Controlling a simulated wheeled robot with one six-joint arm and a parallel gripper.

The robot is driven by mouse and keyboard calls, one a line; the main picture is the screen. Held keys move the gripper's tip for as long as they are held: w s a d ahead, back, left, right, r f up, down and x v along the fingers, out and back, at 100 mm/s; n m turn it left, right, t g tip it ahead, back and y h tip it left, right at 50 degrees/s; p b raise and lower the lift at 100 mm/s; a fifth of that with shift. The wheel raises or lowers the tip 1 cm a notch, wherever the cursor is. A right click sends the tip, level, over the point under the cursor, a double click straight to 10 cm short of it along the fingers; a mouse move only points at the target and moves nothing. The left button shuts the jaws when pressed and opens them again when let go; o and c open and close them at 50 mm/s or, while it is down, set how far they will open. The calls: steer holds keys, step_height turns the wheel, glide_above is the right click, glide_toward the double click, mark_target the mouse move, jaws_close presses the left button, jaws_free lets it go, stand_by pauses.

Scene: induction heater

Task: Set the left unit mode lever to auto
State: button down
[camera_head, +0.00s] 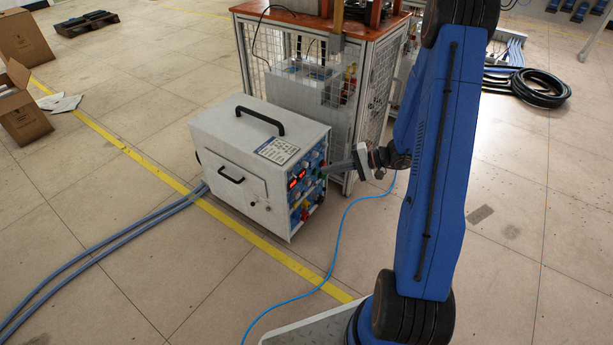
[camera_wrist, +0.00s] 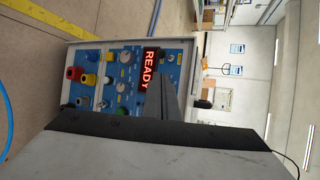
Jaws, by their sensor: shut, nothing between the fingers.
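The heater unit (camera_head: 255,160) is a white box with a black top handle and a blue control panel (camera_head: 302,190) on its right face. In the wrist view the panel (camera_wrist: 100,68) appears turned sideways, with a red lit display (camera_wrist: 149,69) reading READY. Several knobs, coloured sockets and small controls show; I cannot tell which is the mode lever or its setting. My gripper (camera_head: 325,170) is shut and empty, its tips at or just in front of the panel. In the wrist view its dark fingers (camera_wrist: 162,92) overlap the panel beside the display and hide part of it. Contact cannot be made out.
A wire-mesh workstation (camera_head: 380,75) with an orange top stands close behind the unit. A blue cable (camera_head: 340,235) and grey-blue hoses (camera_head: 110,240) lie on the floor. Cardboard boxes (camera_head: 22,38) stand at the far left. The floor in front is mostly clear.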

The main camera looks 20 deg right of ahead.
mark_target(296, 177)
steer(key=shift+d+f, duration=0.1)
steer(key=shift+f, duration=0.05)
steer(key=shift+x, duration=5.05)
steer(key=shift+d+r+m+g+h, duration=0.1)
steer(key=shift+r+m+g+h, duration=0.45)
steer(key=shift+g+h, duration=0.45)
steer(key=shift+r+g+h, duration=0.25)
steer(key=shift+g+h, duration=0.25)
steer(key=shift+r+m+g+h, duration=0.55)
steer(key=shift+g+h, duration=0.35)
steer(key=shift+g, duration=0.1)
steer(key=shift+w+r, duration=0.1)
steer(key=shift+r, duration=0.2)
